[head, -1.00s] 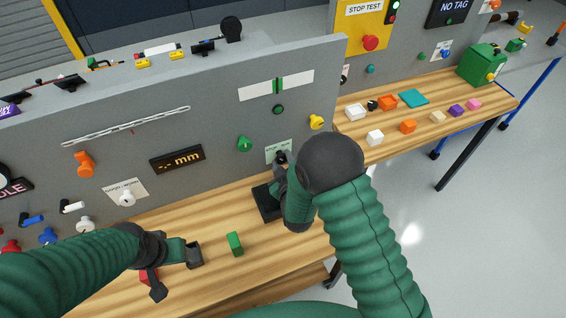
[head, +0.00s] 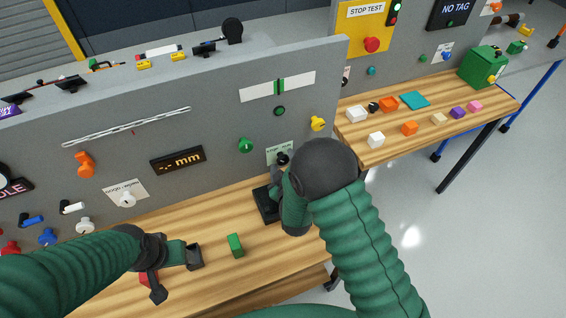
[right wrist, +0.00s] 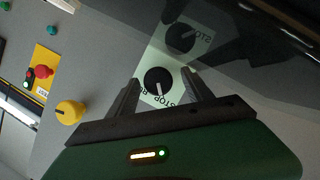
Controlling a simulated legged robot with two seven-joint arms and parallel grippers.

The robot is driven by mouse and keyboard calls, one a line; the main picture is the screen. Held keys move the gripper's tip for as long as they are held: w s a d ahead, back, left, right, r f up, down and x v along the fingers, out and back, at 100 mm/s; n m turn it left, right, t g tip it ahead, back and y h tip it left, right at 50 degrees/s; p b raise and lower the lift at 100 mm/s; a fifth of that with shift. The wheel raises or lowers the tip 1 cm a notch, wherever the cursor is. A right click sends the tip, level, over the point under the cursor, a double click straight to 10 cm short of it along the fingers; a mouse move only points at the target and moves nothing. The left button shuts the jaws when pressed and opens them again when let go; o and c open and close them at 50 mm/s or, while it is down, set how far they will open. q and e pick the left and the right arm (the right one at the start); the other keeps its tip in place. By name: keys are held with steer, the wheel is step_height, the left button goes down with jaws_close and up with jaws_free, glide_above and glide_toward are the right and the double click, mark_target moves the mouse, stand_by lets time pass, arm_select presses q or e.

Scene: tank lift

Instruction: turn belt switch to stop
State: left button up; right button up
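The belt switch is a black round knob (right wrist: 158,82) with a white pointer line, on a pale label lettered STOP. In the right wrist view the line points toward the bottom of the picture, slightly right. The knob also shows in the head view (head: 283,158), partly behind my right gripper (head: 278,175). In the right wrist view the two fingers of my right gripper (right wrist: 161,77) stand apart on either side of the knob, with visible gaps. My left gripper (head: 176,272) is low over the table, its fingers apart, beside a red block (head: 148,279).
A yellow knob (head: 318,123) and a green knob (head: 246,145) are on the same grey panel (head: 215,115). A black base (head: 265,204) and a green block (head: 236,245) are on the wooden table (head: 190,225). A mirrored switch image appears above the knob in the wrist view.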

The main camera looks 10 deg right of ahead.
steer(key=v, duration=1.2)
steer(key=shift+r, duration=0.1)
steer(key=p+v, duration=0.4)
steer(key=p, duration=0.2)
steer(key=shift+s+p, duration=0.3)
steer(key=shift+s, duration=0.05)
